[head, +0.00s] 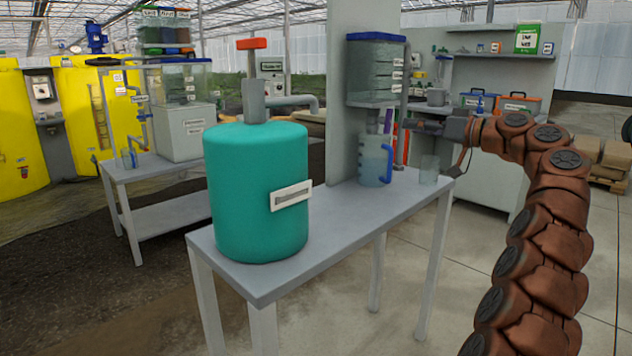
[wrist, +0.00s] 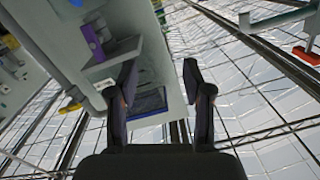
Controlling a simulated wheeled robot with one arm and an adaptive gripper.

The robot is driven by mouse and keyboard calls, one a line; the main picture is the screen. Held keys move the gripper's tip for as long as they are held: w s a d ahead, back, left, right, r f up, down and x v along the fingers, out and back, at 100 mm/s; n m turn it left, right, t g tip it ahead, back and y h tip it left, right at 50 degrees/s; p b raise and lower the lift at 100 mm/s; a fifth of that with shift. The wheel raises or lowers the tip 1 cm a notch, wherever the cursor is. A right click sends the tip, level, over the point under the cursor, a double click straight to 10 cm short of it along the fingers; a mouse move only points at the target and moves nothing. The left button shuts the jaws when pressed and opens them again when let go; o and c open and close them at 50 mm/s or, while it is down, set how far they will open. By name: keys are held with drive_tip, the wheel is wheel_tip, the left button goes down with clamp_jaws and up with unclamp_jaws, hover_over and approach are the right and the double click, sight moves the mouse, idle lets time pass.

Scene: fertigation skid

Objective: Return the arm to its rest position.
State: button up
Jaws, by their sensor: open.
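My brown jointed arm (head: 545,235) rises along the right side of the head view and bends left at the top. Its end, my gripper (head: 412,125), points left towards the grey upright panel (head: 344,130), just right of the clear tank with a blue rim (head: 375,70). In the wrist view my gripper (wrist: 158,75) shows two dark fingers spread apart with nothing held between them. Behind them are the panel and the greenhouse roof. The exact gap between the fingertips and the panel cannot be told.
A clear jug with a blue handle (head: 374,163) and a clear beaker (head: 429,169) stand on the grey table (head: 345,215) below my gripper. A large teal tank (head: 258,195) stands at the table's front left. Open floor (head: 420,320) lies right of the table.

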drive_tip(key=s+a+r+m+g+p, duration=0.1)
drive_tip(key=s+a+r+g+p, duration=0.15)
drive_tip(key=a+r+p, duration=0.3)
drive_tip(key=s+a+m+g+h+p, duration=0.1)
drive_tip(key=s+a+g+h+p, duration=0.15)
drive_tip(key=s+a+p, duration=0.6)
drive_tip(key=s+a+g+h+p, duration=0.1)
drive_tip(key=s+a+g+p, duration=0.4)
drive_tip(key=s, duration=0.7)
drive_tip(key=s+d+f+m+g+h+p, duration=0.1)
drive_tip(key=s+d+f+h+p, duration=0.1)
drive_tip(key=s, duration=0.9)
drive_tip(key=s+d+f+m+g+h+p, duration=0.1)
drive_tip(key=s+d+h+p, duration=0.3)
drive_tip(key=s+p, duration=0.5)
drive_tip(key=s+d+f+m+g+h+p, duration=0.1)
drive_tip(key=s+d+p, duration=0.4)
drive_tip(key=s, duration=1)
drive_tip(key=shift+d+f+m+g+h, duration=0.3)
drive_tip(key=shift+d+f+m+h, duration=0.2)
drive_tip(key=shift+d+f+h, duration=0.5)
drive_tip(key=shift+w+r+h, duration=0.1)
drive_tip(key=shift+r+h, duration=0.1)
drive_tip(key=shift+h, duration=0.05)
drive_tip(key=shift+c, duration=0.4)
